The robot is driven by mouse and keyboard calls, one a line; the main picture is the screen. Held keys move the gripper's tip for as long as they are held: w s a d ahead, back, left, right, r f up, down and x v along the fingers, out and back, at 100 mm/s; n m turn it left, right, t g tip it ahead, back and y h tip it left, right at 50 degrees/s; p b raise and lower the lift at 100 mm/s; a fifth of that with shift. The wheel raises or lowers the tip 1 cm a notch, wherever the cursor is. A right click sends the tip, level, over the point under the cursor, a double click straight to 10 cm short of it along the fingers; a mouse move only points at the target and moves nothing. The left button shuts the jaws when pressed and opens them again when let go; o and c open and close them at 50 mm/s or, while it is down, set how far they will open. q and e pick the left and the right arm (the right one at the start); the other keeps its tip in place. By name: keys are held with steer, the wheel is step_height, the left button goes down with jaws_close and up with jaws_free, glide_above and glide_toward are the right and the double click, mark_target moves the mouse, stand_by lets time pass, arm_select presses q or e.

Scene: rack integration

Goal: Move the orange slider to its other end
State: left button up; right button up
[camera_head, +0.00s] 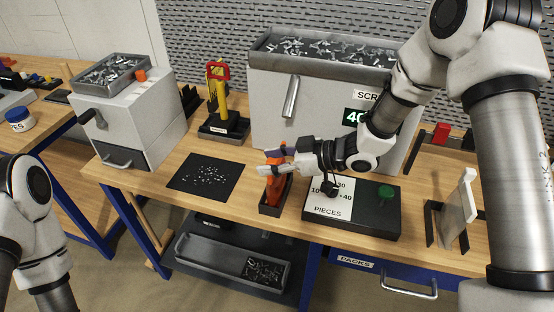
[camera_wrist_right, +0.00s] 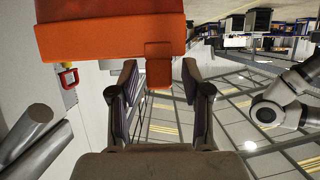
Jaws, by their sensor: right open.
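A larger orange piece (camera_head: 275,185) stands in a narrow black holder (camera_head: 272,208) at the table's middle. My right gripper (camera_head: 268,161) is open at the top of this piece. In the right wrist view, an orange body (camera_wrist_right: 110,30) fills the top, and its small tab lies between the open fingers (camera_wrist_right: 160,95); contact cannot be told. My left arm shows at the left edge, its gripper out of view.
A black scale (camera_head: 375,220) with a green button stands right of the holder. A black mat (camera_head: 190,176) with small metal parts lies left of it. A large grey hopper (camera_head: 262,95) and a yellow-and-red tool (camera_head: 217,85) stand behind. A grey bin (camera_head: 205,257) is below.

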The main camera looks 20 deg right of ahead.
steer(key=v, duration=1.2)
